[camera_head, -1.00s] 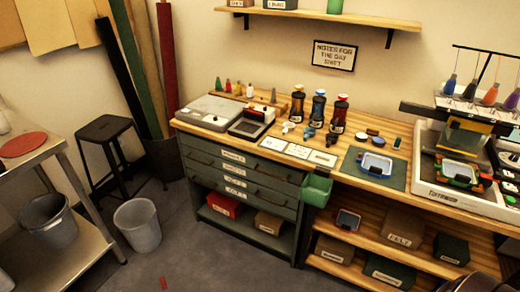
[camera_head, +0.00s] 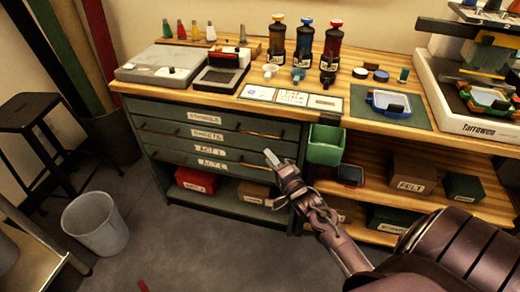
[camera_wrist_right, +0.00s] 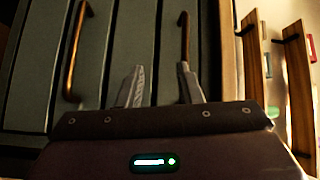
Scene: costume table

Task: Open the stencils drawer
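The stencils drawer (camera_head: 160,108) is the top drawer of the grey-green cabinet under the wooden worktop, with a pale label that seems to read "STENCILS". It looks shut. Copper-coloured bar handles show at the left (camera_head: 160,131) and right (camera_head: 260,135) of the cabinet front. My right gripper (camera_head: 272,158) is in front of the cabinet's right side, below the right handle and apart from it. In the right wrist view its two fingers (camera_wrist_right: 160,82) are spread with nothing between them. One handle (camera_wrist_right: 184,38) stands just beyond the right finger there. My left gripper is out of view.
A green bin (camera_head: 326,146) hangs at the cabinet's right edge, close to my right gripper. Lower drawers and an open shelf with a red box (camera_head: 197,180) lie below. A grey bucket (camera_head: 95,224) and black stool (camera_head: 35,140) stand left. Floor before the cabinet is mostly clear.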

